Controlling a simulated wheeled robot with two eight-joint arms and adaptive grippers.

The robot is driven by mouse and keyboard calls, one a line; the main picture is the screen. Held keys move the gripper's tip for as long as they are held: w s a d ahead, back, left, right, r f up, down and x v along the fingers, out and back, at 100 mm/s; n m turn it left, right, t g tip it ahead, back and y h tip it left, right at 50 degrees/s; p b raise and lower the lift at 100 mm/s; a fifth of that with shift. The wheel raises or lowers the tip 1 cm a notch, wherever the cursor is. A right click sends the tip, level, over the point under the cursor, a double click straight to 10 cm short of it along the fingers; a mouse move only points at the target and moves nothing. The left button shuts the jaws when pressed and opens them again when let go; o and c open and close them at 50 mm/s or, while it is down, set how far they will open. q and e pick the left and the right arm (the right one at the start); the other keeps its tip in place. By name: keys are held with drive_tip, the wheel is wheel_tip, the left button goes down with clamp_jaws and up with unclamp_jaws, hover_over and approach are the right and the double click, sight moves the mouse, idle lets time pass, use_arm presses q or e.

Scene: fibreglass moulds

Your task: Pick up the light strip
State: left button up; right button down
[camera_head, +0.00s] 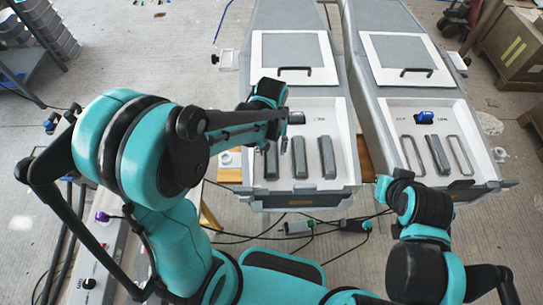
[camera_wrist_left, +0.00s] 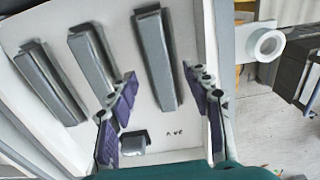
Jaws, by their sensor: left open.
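Several long grey strips lie side by side in the white tray of the left mould. The leftmost strip (camera_head: 272,162), the middle strip (camera_head: 300,157) and the right strip (camera_head: 327,158) show in the head view. My left gripper (camera_head: 277,142) is over this tray near the leftmost strip and partly hides it. In the left wrist view my open left gripper (camera_wrist_left: 160,80) has its purple-padded fingers apart, with one strip (camera_wrist_left: 152,40) lined up between them. The two other strips (camera_wrist_left: 92,60) (camera_wrist_left: 48,82) lie to the left. The gripper holds nothing.
The right mould (camera_head: 482,170) holds a grey strip (camera_head: 438,155) between two empty-looking outlines, with a blue item (camera_head: 425,116) behind. A dark block (camera_wrist_left: 134,143) sits by the strips. Cables (camera_head: 310,232) lie on the floor in front. Cardboard boxes (camera_head: 515,55) stand at right.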

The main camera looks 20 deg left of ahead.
sight(272, 156)
use_arm(q)
wheel_tip(272, 156, down, 4)
drive_tip(key=shift+r+b, duration=0.2)
drive_tip(key=shift+b, duration=0.25)
drive_tip(key=shift+c, duration=0.3)
clamp_jaws()
drive_tip(key=shift+r, duration=0.2)
